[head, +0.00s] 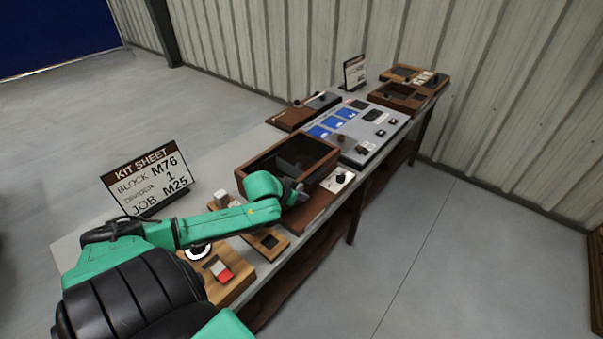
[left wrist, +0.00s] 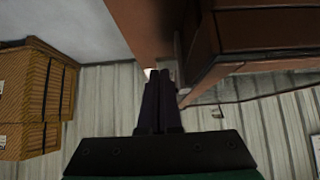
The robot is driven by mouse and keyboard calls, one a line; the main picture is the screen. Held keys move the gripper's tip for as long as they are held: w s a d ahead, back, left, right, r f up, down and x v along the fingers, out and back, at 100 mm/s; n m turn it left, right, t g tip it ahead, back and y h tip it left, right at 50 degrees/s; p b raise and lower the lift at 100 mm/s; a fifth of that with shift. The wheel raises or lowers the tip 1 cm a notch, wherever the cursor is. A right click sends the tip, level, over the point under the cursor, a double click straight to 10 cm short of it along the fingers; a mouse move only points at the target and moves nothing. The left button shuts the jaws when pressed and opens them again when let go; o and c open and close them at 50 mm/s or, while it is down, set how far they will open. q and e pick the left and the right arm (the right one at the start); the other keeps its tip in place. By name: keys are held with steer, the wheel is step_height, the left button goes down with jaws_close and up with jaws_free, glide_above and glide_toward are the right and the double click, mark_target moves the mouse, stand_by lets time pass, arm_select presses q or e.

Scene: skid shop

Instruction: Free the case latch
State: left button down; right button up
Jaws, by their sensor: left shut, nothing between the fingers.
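A brown wooden case (head: 322,150) with a dark, glassy top stands on the bench in the head view. My left gripper (head: 299,194) is at its near right corner, with the fingers toward its front side. In the left wrist view my left gripper (left wrist: 160,80) has its dark fingers together with nothing held. Brown woodwork (left wrist: 265,35), probably the case, fills the upper right there, close beside the fingertips. I cannot make out the latch; my gripper and wrist cover part of the case front. My right gripper is not in view.
A kit sheet sign (head: 148,180) stands at the bench's left. A small board with a red block (head: 224,275) lies near my forearm. Open floor (head: 450,250) lies in front.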

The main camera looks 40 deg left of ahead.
arm_select(q)
steer(key=shift+d+f+m+y, duration=0.35)
steer(key=shift+d+y, duration=0.25)
steer(key=shift+y, duration=0.2)
stand_by(0.4)
steer(key=shift+d+f+m+y+b, duration=0.4)
steer(key=shift+d+y+b, duration=0.2)
steer(key=shift+y, duration=0.1)
steer(key=d+f+m+y+b, duration=0.1)
steer(key=f+y+b, duration=0.1)
steer(key=shift+d+m+b, duration=0.2)
steer(key=shift+m+b, duration=0.05)
steer(key=shift+b, duration=0.15)
steer(key=shift+d+y, duration=0.1)
steer(key=shift+y, duration=0.3)
steer(key=shift+r, duration=0.2)
steer(key=shift+a+r+p, duration=0.3)
steer(key=shift+a+p, duration=0.15)
steer(key=shift+a, duration=0.35)
